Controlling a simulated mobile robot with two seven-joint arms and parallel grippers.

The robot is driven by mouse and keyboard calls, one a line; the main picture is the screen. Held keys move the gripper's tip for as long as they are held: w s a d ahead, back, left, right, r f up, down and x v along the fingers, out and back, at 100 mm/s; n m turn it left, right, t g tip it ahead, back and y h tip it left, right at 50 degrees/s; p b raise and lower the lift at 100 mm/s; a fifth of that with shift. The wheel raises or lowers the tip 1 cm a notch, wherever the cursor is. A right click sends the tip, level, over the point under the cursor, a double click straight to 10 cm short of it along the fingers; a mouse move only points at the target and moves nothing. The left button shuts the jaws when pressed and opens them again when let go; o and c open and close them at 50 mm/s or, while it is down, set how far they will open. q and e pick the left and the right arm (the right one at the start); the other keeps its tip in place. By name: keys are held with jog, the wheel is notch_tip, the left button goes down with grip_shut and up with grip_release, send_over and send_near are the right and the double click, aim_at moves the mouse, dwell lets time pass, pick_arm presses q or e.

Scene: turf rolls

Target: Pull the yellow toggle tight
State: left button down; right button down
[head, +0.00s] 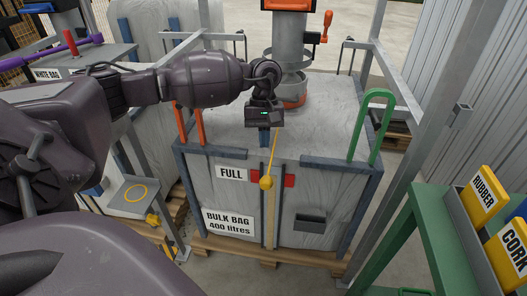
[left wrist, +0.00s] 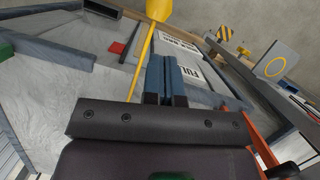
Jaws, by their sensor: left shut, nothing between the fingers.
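The yellow toggle (head: 266,182) is a small ball hanging against the front of the grey bulk bag (head: 230,185), between two red tabs. A thin yellow cord (head: 273,155) runs from it up towards my left gripper. In the left wrist view the toggle (left wrist: 158,10) is at the top edge, beyond the fingertips, and its cord passes left of the fingers. My left gripper (head: 264,136) is over the bag's front top edge, above the toggle, fingers pressed together and empty. I cannot tell whether it touches the cord. My right gripper is not in view.
A metal spout (head: 290,45) stands on the bag top behind my gripper. Orange (head: 190,125) and green (head: 372,125) loops rise at the bag's sides. A green stand with yellow labelled blocks (head: 481,195) is at right. The space before the bag front is clear.

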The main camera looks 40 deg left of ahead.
pick_arm(q)
jog(key=shift+v, duration=1.4)
